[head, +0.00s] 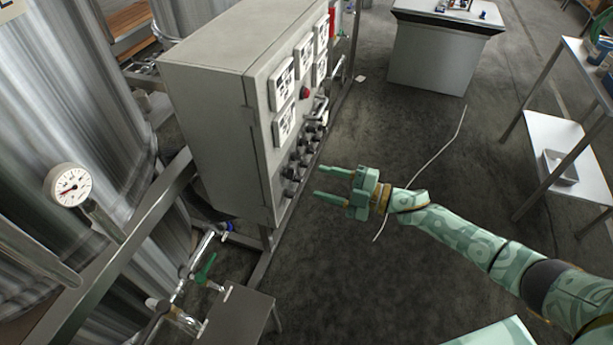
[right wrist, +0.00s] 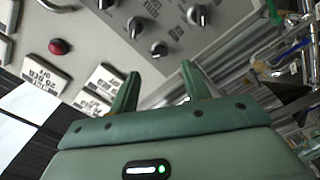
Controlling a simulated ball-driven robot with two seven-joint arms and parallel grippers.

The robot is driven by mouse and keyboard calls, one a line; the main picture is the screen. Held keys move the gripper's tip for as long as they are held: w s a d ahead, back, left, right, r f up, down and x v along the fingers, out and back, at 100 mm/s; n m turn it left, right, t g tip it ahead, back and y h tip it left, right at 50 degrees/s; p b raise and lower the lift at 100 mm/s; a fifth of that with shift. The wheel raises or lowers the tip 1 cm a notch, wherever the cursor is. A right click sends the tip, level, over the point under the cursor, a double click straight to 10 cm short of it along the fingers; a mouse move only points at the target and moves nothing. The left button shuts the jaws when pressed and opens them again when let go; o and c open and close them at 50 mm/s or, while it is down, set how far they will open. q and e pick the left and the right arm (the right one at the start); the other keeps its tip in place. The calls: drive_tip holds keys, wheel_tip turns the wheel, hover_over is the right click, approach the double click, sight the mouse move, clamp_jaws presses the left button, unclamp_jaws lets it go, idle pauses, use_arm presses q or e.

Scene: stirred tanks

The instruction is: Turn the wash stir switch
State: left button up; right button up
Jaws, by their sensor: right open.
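The grey control cabinet (head: 215,110) stands left of centre in the head view. Several black rotary switches (head: 298,165) sit in rows low on its front panel. Some switches also show in the right wrist view (right wrist: 159,49), with panel lettering too small to read. I cannot tell which one is the wash stir switch. My right gripper (head: 318,183) is open and empty, its fingers pointing at the panel just right of the lower switches, apart from them. In the right wrist view its two fingertips (right wrist: 160,72) stand apart below the switches. My left gripper is not in view.
A red button (head: 305,92) and several white label plates (head: 284,84) are on the panel. Steel tanks (head: 70,120), a gauge (head: 68,186) and a green-handled valve (head: 206,268) are at left. The floor right of the cabinet is mostly clear, with a thin pale line across it.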

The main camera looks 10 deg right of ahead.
drive_tip(key=v, duration=0.9)
drive_tip(key=shift+s+d, duration=0.25)
drive_tip(key=shift+d, duration=0.05)
drive_tip(key=shift+w+f, duration=0.1)
drive_tip(key=w+d+f+m+t+h, duration=0.2)
drive_tip(key=d+f+m+t+h, duration=0.1)
drive_tip(key=d+f+m+h, duration=1)
drive_tip(key=s+d+f+g+h, duration=0.1)
drive_tip(key=s+f+g, duration=0.1)
drive_tip(key=s+f, duration=0.4)
drive_tip(key=s+d+f+g+h, duration=0.1)
drive_tip(key=s+f+g, duration=0.15)
drive_tip(key=f, duration=0.55)
drive_tip(key=s+a+f+m+g+h, duration=0.1)
drive_tip(key=s+a+f+m+g, duration=0.1)
drive_tip(key=s+f, duration=0.6)
drive_tip(key=s+a+f+m+g, duration=0.2)
drive_tip(key=s+f+g, duration=0.15)
drive_tip(key=s, duration=0.85)
drive_tip(key=s+a+f+m+g, duration=0.1)
drive_tip(key=s+a, duration=0.4)
drive_tip(key=s, duration=0.3)
drive_tip(key=s+a+f+m+g+y, duration=0.1)
drive_tip(key=s+a+f, duration=0.1)
drive_tip(key=s+a, duration=0.4)
drive_tip(key=s, duration=0.2)
drive_tip(key=shift+s, duration=0.35)
